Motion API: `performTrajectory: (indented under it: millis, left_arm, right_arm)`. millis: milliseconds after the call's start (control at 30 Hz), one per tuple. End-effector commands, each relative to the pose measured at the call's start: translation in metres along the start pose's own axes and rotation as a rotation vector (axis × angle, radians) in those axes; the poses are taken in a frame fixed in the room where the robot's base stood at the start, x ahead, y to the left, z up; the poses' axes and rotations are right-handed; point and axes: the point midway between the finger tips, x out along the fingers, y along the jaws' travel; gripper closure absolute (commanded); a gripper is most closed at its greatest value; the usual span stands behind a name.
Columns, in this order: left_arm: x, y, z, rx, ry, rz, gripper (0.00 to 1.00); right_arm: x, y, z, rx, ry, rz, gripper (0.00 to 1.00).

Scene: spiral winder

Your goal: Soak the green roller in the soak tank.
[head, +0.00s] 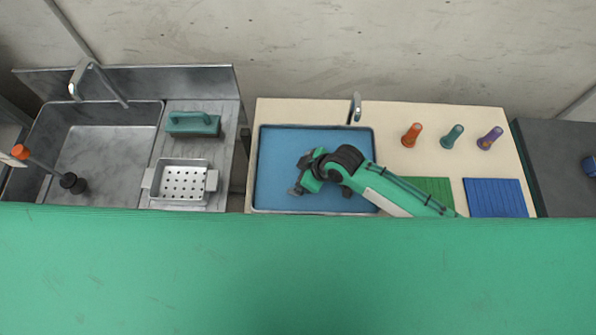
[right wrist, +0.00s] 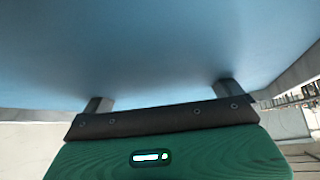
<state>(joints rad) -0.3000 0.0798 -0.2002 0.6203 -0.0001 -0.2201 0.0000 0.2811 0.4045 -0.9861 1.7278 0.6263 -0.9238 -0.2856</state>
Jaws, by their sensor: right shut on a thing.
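The soak tank (head: 262,170) is a shallow metal-rimmed basin filled with blue, in the middle of the head view. My right gripper (head: 299,187) is over its blue interior. In the right wrist view, the two fingers (right wrist: 163,95) show as short stubs against the blue, and their ends are not visible. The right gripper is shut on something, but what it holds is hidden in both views. No roller can be clearly made out in the tank. A teal-green peg-shaped piece (head: 452,135) stands on the counter to the right. My left gripper is out of view.
Orange (head: 412,135) and purple (head: 489,138) pegs stand beside the teal one. A green mat (head: 433,187) and blue mat (head: 497,198) lie in front. A sink (head: 110,155), perforated tray (head: 184,183) and green handled block (head: 193,124) are left. A tap (head: 356,106) stands behind the tank.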

Motion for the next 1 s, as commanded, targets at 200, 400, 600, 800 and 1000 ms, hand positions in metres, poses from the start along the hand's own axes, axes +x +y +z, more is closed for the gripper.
performTrajectory:
  millis: [200, 400, 600, 800, 1000]
  left_arm:
    - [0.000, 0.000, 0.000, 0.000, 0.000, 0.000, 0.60]
    - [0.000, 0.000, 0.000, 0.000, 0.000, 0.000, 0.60]
    - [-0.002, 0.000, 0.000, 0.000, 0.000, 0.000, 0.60]
    - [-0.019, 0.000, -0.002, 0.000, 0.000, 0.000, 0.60]
    - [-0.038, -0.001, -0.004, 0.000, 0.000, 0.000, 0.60]
  right_arm:
    - [0.000, 0.000, -0.001, 0.000, 0.001, 0.000, 0.33]
    - [0.000, 0.000, -0.001, 0.000, 0.001, 0.000, 0.33]
    - [-0.002, 0.000, -0.002, 0.000, 0.001, 0.000, 0.33]
    - [-0.016, 0.000, -0.013, 0.000, 0.001, 0.001, 0.33]
    - [-0.033, 0.000, -0.025, 0.000, 0.001, 0.000, 0.33]
